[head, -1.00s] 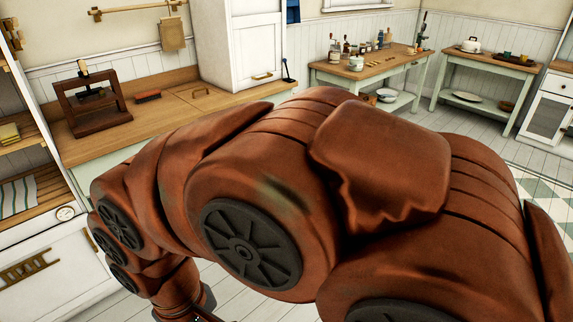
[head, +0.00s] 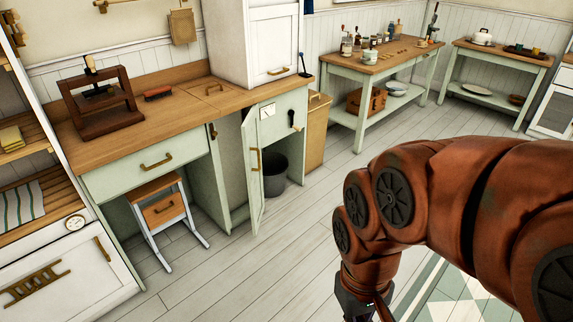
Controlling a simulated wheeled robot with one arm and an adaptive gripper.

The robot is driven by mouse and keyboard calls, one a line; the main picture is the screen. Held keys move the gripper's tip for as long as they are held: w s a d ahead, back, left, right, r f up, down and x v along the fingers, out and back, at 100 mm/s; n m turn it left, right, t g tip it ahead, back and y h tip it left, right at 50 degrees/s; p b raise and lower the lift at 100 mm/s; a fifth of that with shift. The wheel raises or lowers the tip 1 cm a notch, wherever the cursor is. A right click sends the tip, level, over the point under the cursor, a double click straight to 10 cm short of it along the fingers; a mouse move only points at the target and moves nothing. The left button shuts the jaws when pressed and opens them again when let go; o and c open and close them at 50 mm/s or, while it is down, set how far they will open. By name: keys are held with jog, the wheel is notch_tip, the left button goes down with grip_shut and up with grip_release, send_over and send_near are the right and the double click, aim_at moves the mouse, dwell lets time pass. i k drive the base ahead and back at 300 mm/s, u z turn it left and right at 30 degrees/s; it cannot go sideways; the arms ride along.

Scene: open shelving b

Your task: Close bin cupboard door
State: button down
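The bin cupboard door (head: 253,178) is a narrow pale green panel with a brass handle. It stands open, swung out from the front of the green counter. A dark grey bin (head: 275,176) shows in the open cupboard just right of the door. My gripper (head: 357,306) hangs at the bottom edge of the head view, right of and nearer than the door. It appears apart from the door, with clear floor showing between them. Only its dark upper part shows; its fingers are cut off or hidden, so its opening cannot be seen.
The wooden floor (head: 240,280) before the counter is clear. A small wood-and-white stool (head: 165,208) stands under the counter, left of the door. A wooden box-like unit (head: 317,132) is right of the cupboard. Green side tables (head: 350,62) stand along the back wall.

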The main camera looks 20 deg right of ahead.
aim_at(249, 128)
jog(key=z, duration=0.1)
jog(key=k, duration=0.45)
jog(key=u, duration=0.9)
jog(key=i, duration=1.1)
jog(key=u, duration=0.2)
